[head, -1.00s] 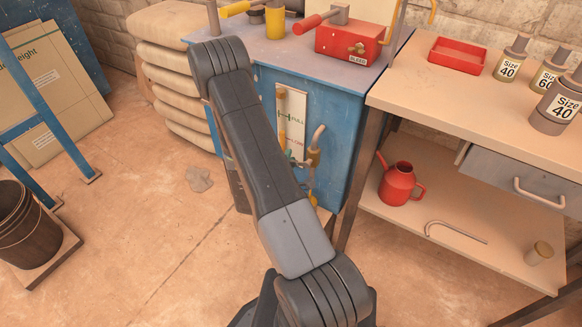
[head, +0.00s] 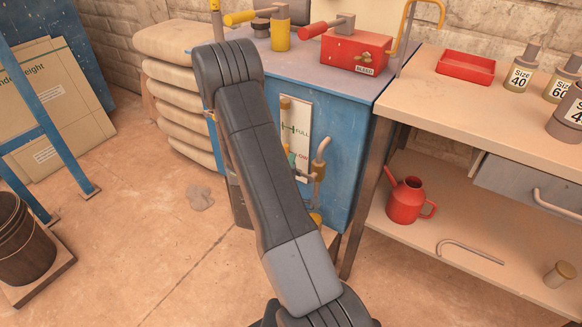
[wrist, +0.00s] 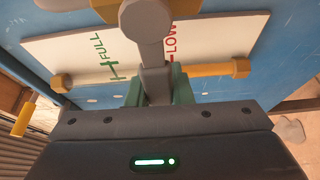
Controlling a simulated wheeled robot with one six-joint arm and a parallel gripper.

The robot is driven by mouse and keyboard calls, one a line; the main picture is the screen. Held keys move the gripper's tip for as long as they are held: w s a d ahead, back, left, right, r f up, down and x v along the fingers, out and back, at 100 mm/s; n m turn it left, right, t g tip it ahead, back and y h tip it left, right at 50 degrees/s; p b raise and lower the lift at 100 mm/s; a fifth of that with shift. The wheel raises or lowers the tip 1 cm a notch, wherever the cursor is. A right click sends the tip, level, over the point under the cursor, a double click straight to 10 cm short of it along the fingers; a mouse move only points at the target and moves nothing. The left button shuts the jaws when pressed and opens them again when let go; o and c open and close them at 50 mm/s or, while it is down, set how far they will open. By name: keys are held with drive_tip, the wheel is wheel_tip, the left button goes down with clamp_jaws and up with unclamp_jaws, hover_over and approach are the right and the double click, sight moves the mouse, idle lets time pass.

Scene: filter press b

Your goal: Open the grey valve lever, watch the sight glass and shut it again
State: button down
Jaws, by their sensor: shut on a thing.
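The grey valve lever (wrist: 152,52) runs down from its hexagonal hub in the wrist view. My gripper (wrist: 157,92) is shut on its lower end, with a green finger on each side. The sight glass lies behind the lever, between a brass fitting at the left (wrist: 62,82) and another at the right (wrist: 240,69). Its white plate (wrist: 85,47), marked FULL and LOW, also shows in the head view (head: 297,112). I cannot read a liquid level. In the head view my arm hides most of my gripper and the lever.
A red box marked BLEED (head: 355,50) sits on top. A workbench (head: 430,95) with a red watering can (head: 408,203) below is at right. Stacked sacks (head: 172,95) are at left.

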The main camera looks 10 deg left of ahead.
drive_tip(key=c, duration=1.3)
unclamp_jaws()
drive_tip(key=shift+s, duration=0.1)
drive_tip(key=s, duration=1.3)
drive_tip(key=shift+s+d, duration=0.3)
drive_tip(key=shift+w, duration=0.15)
drive_tip(key=w, duration=1.3)
drive_tip(key=shift+w+a, duration=0.25)
drive_tip(key=shift+a, duration=0.05)
